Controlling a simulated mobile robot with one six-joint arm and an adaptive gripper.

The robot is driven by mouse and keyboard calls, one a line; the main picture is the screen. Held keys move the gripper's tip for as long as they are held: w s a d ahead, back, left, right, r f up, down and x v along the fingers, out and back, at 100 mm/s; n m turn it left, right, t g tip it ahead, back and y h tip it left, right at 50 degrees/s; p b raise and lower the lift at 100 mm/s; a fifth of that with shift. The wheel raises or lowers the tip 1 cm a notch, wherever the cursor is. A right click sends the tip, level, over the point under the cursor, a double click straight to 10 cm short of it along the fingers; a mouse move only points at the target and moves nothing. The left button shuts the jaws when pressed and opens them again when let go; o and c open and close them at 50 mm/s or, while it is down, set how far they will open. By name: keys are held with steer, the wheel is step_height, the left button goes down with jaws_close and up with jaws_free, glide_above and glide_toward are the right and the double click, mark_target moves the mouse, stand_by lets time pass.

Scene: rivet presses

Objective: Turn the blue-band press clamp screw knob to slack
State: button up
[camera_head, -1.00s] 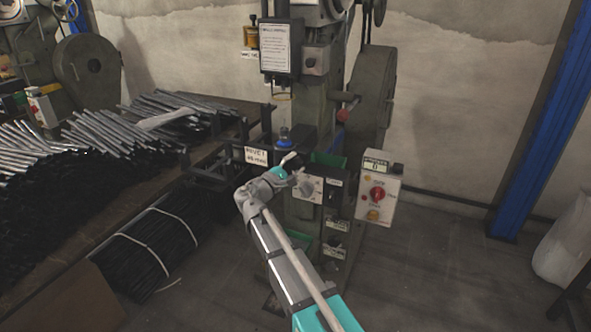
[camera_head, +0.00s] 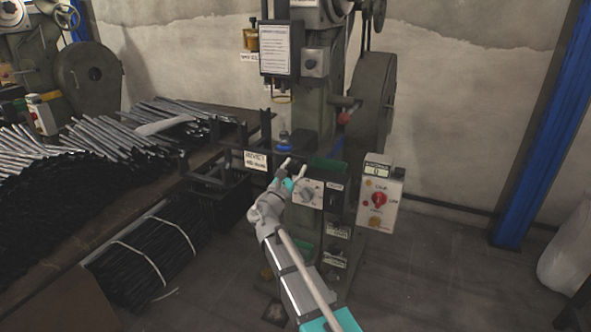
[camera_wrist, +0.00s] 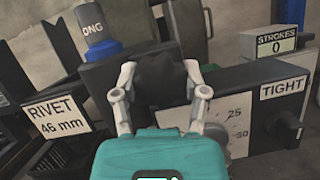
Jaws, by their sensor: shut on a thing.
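The blue band (camera_wrist: 101,50) rings a grey post (camera_wrist: 90,20) lettered "ONG", part of the word perhaps hidden, on a dark block of the press; it also shows in the head view (camera_head: 284,146). A dark round knob (camera_wrist: 160,72) is at the front of that block. My gripper (camera_wrist: 158,76) is shut on this knob, with one pale fingertip on either side. The knob's lower part is hidden by my gripper. In the head view my gripper (camera_head: 292,167) reaches the press front just below the blue band; the knob is too small to make out there.
A white "RIVET 46 mm" card (camera_wrist: 57,115) stands at the left. A dial plate (camera_wrist: 238,122), a black switch (camera_wrist: 283,126) under a "TIGHT" label and a "STROKES 0" counter (camera_wrist: 276,43) are close on the right.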

steer(key=shift+n, duration=0.3)
steer(key=o, duration=1.1)
steer(key=shift+o, duration=0.2)
